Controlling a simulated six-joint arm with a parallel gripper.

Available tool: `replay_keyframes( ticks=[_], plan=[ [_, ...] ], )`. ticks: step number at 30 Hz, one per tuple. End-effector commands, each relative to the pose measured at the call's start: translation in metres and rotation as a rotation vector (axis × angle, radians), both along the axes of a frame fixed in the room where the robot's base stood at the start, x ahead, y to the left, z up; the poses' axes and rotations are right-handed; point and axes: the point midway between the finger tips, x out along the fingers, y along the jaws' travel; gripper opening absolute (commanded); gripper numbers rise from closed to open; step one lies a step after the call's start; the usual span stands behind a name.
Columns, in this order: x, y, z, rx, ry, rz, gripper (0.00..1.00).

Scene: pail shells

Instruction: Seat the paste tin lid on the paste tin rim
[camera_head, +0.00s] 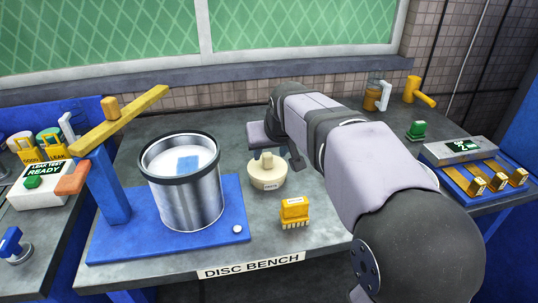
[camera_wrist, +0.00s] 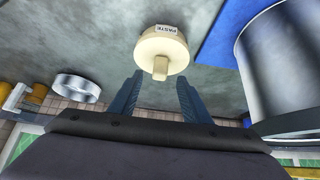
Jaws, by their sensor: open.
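The paste tin lid (camera_head: 268,176) is a cream disc with a knob and a "PASTE" label, lying on the grey bench right of the pail. It also shows at the top of the wrist view (camera_wrist: 163,46). My gripper (camera_head: 279,152) is open, close behind the lid. In the wrist view its two fingers (camera_wrist: 160,84) point toward the lid, one to each side of the knob; I cannot tell whether they touch. A shiny, low round metal rim (camera_wrist: 77,86), perhaps the paste tin, stands left in the wrist view. My arm seems to hide it in the head view.
A steel pail (camera_head: 189,195) with a black rim stands on a blue base (camera_head: 110,243) beside a post with a yellow bar (camera_head: 120,118). A yellow brush-like block (camera_head: 295,212) lies in front of the lid. An amber mug (camera_head: 373,97) and yellow mallet (camera_head: 415,91) stand back right.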

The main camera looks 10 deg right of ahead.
Motion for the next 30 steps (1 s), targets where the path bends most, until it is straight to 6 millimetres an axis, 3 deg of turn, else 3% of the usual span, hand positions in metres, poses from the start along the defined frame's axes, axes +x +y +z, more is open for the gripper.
replay_keyframes(
  ticks=[6,23,26,30],
  plan=[
    [-0.009,0.000,0.013,0.000,-0.001,0.000,0.43],
    [-0.012,0.000,0.014,0.003,0.006,0.001,0.43],
    [-0.024,0.003,0.014,0.024,0.052,0.012,0.43],
    [-0.061,0.015,0.013,0.092,0.174,0.057,0.43]
  ],
)
